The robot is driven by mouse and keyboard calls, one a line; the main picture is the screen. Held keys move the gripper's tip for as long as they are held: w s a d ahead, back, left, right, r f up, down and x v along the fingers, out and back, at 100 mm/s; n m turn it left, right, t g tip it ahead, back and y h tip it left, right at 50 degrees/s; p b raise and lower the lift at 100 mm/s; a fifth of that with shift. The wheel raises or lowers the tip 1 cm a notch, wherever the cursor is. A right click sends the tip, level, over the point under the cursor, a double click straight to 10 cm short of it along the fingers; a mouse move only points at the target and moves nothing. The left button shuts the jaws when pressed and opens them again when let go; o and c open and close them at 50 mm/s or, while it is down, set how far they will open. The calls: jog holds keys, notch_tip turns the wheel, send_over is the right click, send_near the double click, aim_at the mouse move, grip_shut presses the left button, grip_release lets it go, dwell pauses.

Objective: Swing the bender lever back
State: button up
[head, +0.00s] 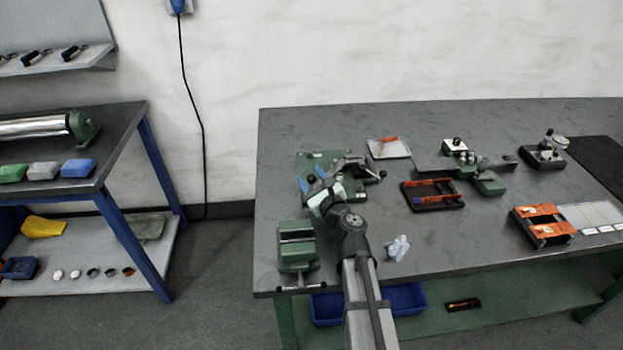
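The bender (348,165) is a green base plate with metal parts on the left side of the grey workbench. A metal lever with a black ball knob (382,174) points to the right from it. Another dark knob (311,179) shows at the plate's left side. My gripper (311,177) is over the left part of the plate, its two blue fingertips spread apart around that knob in the picture. I cannot tell whether they touch it. My wrist and arm hide the plate's front part.
A green vise (296,251) stands close to the left of my arm. A crumpled pale cloth (397,248) lies to its right. A black tray with orange strips (433,194) and a light tray (389,148) are right of the bender. Bare bench lies between these.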

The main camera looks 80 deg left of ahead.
jog(key=v, duration=1.3)
jog(key=shift+d, duration=0.4)
jog(key=shift+w+r, duration=0.1)
jog(key=shift+w, duration=0.35)
jog(key=shift+c, duration=1.4)
jog(key=shift+t+y, duration=0.6)
jog(key=shift+y, duration=0.1)
jog(key=w+r, duration=0.4)
jog(key=r, duration=0.1)
jog(key=w+a+r, duration=0.1)
jog(key=w+r, duration=0.1)
jog(key=shift+w+r, duration=0.2)
jog(key=shift+r, duration=0.15)
jog(key=c, duration=0.6)
jog(key=r+n, duration=0.1)
jog(key=w+r, duration=0.1)
jog(key=r, duration=0.1)
jog(key=w+a+r+n+g+h, duration=0.1)
jog(key=r, duration=0.1)
jog(key=shift+w+r+n, duration=0.15)
jog(key=shift+w+n, duration=0.05)
jog(key=shift+n, duration=0.1)
grip_shut()
jog(key=s+d+f+m+g+h, duration=0.2)
jog(key=s+f+m+h, duration=0.15)
jog(key=f+h, duration=0.3)
jog(key=x, duration=1.3)
jog(key=shift+s+a, duration=0.1)
jog(key=shift+s, duration=0.45)
